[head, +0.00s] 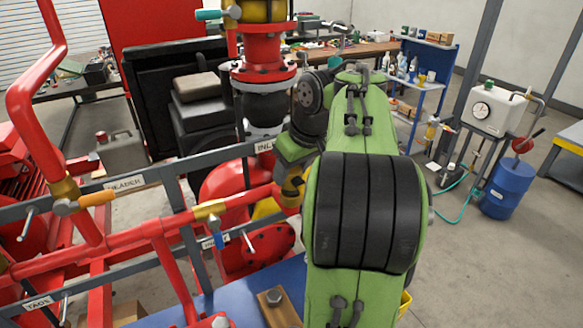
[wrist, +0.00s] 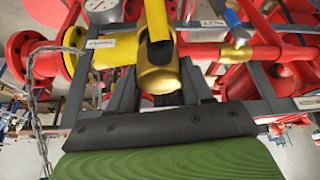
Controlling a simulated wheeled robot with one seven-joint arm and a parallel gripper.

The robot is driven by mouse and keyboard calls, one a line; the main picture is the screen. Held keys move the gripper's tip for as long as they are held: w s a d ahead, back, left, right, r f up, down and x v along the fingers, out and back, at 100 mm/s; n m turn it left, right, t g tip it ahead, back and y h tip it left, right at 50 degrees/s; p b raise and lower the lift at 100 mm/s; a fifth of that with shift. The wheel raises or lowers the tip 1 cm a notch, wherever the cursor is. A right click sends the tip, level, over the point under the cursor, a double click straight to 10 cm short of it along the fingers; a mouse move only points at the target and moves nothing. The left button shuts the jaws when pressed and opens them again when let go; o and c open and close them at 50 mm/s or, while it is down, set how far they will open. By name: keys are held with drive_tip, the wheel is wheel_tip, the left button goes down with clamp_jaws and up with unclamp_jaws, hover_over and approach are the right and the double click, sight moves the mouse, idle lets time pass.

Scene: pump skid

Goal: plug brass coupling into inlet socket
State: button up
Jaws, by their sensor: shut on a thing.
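The brass coupling (wrist: 160,78) is in the middle of the wrist view, a rounded brass body with a dark area at its upper part. A yellow length (wrist: 157,22) runs up from it. My gripper (wrist: 158,98) is shut on the coupling, with its dark fingers on either side. In the head view my gripper (head: 291,180) is beside the red pipework, partly behind my green arm, and a little brass shows there. The INLET label (head: 265,146) is on the grey rail just behind. I cannot make out the inlet socket in either view.
A red pipe with a brass valve (head: 209,211) and blue handle lies left of my gripper. A red flanged column (head: 262,60) stands behind.

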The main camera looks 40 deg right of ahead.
drive_tip(key=shift+f+b, duration=0.85)
drive_tip(key=shift+f, duration=0.2)
drive_tip(key=o, duration=1.3)
drive_tip(key=shift+c, duration=0.2)
drive_tip(key=p+v, duration=0.9)
drive_tip(key=v, duration=0.6)
drive_tip(key=shift+r, duration=0.4)
drive_tip(key=shift+s, duration=0.1)
